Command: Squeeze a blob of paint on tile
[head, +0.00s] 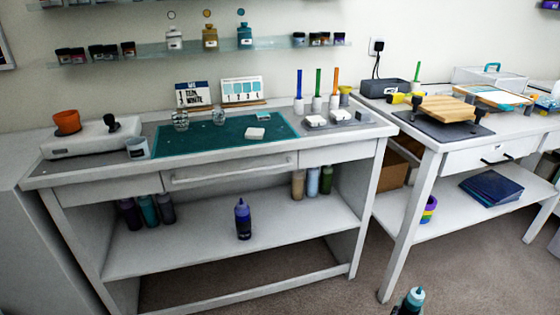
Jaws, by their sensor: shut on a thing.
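A small white tile (254,134) lies flat on the teal cutting mat (200,145) on the workbench. A bottle with a teal top (415,296) shows at the bottom edge, over the floor and in front of the bench. My gripper (402,307) is shut on this bottle, well away from the tile. Most of the gripper and the bottle's lower part are cut off by the picture edge. More white pieces (315,121) sit on a grey tray at the right of the bench.
A dark blue bottle (243,219) stands on the bench's lower shelf. A second table (450,140) with a wooden board is at the right. Carpet in front is open.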

